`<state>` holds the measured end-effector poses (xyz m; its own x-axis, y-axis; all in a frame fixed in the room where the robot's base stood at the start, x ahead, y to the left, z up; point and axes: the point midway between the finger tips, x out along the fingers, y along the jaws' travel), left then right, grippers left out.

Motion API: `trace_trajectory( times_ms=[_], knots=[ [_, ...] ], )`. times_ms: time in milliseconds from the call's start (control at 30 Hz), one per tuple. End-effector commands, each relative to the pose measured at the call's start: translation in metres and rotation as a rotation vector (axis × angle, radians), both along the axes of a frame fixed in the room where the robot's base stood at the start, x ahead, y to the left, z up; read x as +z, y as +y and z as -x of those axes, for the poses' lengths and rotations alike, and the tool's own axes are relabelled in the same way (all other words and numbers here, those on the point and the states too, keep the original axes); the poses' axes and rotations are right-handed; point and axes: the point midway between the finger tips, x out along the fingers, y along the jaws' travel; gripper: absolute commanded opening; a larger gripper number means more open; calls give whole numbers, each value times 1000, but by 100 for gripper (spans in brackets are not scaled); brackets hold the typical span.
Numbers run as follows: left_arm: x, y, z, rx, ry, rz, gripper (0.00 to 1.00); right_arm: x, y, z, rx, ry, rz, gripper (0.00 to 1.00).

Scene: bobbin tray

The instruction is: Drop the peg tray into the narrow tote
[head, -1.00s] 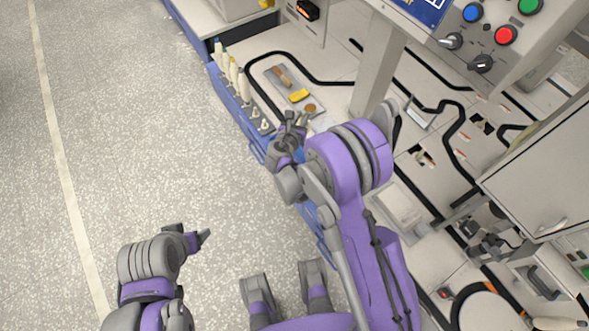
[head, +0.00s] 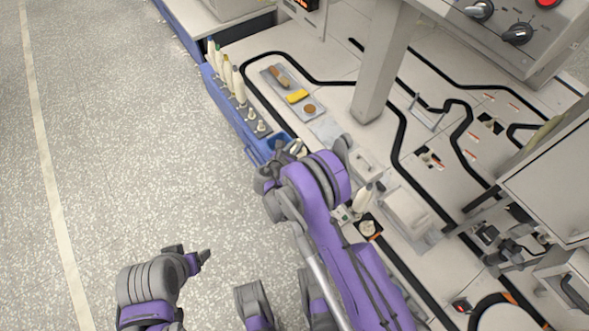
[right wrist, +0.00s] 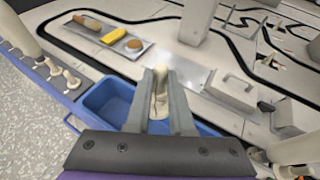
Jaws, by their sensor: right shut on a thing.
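My right gripper (head: 282,152) is over the table's front edge, by a blue tote (head: 272,140). In the right wrist view its two grey fingers (right wrist: 160,100) are shut on a cream-coloured piece (right wrist: 160,88); whether it is a bobbin or part of a tray I cannot tell. The blue tote (right wrist: 98,100) lies just under and left of the fingers, its inside partly hidden by the gripper. A grey strip with small pegs (head: 250,115) and several tall cream bobbins (head: 227,72) stands along the blue front edge. My left gripper (head: 190,258) hangs low over the floor, away from everything.
A grey plate with a yellow block (head: 297,96) and brown pieces lies behind the tote. A grey post (head: 383,75) rises behind it. A pale box (head: 405,212) and another cream bobbin (head: 362,199) are right of my arm. Open floor is at left.

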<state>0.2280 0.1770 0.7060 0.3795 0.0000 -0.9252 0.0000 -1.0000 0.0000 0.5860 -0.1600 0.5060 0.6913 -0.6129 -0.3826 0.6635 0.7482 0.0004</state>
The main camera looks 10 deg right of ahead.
Motion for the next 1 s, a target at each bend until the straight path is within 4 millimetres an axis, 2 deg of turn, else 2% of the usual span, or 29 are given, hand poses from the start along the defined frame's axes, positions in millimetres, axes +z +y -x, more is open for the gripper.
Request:
trace_trajectory(
  times_ms=[100, 400, 433, 600, 633, 1000],
  knots=[
    [-7, 0, -1, 0, 2, 0, 71, -13, 0, 0, 0, 1, 1, 0],
    [-8, 0, -1, 0, 2, 0, 71, -15, 0, 0, 0, 0, 0, 0],
    [-8, 0, -1, 0, 2, 0, 71, -15, 0, 0, 0, 0, 0, 22],
    [-8, 0, -1, 0, 2, 0, 71, -15, 0, 0, 0, 0, 0, 53],
    [-8, 0, -1, 0, 2, 0, 71, -15, 0, 0, 0, 0, 0, 55],
    [-6, 0, -1, 0, 2, 0, 71, -12, 4, 4, 1, 0, 0, 55]
  ],
)
